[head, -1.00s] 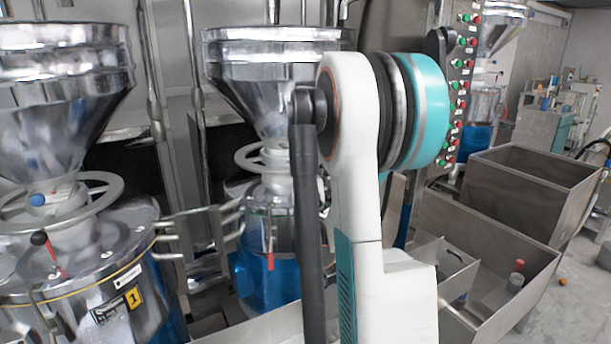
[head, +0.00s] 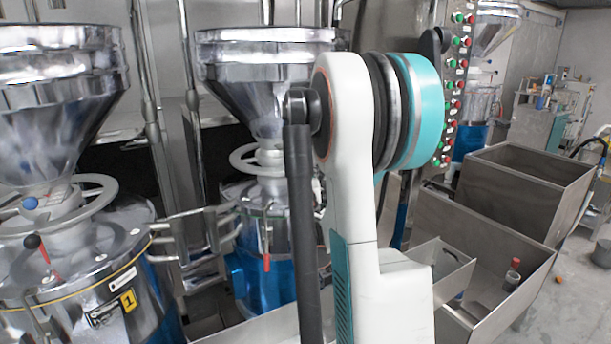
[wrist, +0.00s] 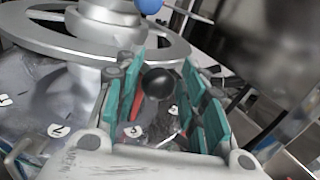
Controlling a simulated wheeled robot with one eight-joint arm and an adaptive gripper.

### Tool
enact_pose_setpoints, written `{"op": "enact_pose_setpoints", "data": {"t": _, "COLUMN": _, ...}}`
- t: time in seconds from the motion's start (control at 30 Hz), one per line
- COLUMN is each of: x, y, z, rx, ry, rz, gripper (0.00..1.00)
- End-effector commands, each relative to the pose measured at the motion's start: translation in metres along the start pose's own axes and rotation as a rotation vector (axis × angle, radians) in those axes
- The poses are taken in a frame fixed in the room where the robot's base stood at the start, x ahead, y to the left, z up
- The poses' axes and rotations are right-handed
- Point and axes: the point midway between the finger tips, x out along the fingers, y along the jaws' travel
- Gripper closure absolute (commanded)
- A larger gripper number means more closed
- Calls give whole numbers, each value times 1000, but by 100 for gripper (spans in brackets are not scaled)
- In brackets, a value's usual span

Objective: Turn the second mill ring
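The second mill stands at the centre of the head view, with a grey ring (head: 244,158) under its steel funnel (head: 262,95) and a red lever (head: 266,262) on its front. My arm covers its right side. In the wrist view a grey spoked ring (wrist: 70,40) lies above and left of my gripper (wrist: 162,72). My gripper is open, its teal pads on either side of a black ball knob (wrist: 158,84) beside a red lever (wrist: 136,98). I cannot tell whether the pads touch the knob. My gripper is hidden in the head view.
The first mill, with its own ring (head: 95,195) and a yellow "1" label (head: 128,300), stands at left. Steel bins (head: 535,175) stand at right. A button panel (head: 456,90) is behind my arm. A blue ball (wrist: 149,6) is at the wrist view's top.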

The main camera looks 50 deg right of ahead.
Motion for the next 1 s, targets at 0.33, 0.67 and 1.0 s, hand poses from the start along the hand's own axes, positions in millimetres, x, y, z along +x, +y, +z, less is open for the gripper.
{"op": "enact_pose_setpoints", "data": {"t": 0.33, "x": -60, "y": 0, "z": 0, "rx": 1, "ry": -2, "rz": 2, "gripper": 55}}
{"op": "enact_pose_setpoints", "data": {"t": 0.67, "x": -113, "y": -3, "z": 1, "rx": 1, "ry": -3, "rz": -2, "gripper": 55}}
{"op": "enact_pose_setpoints", "data": {"t": 1.0, "x": -122, "y": -3, "z": 1, "rx": 1, "ry": -3, "rz": -3, "gripper": 55}}
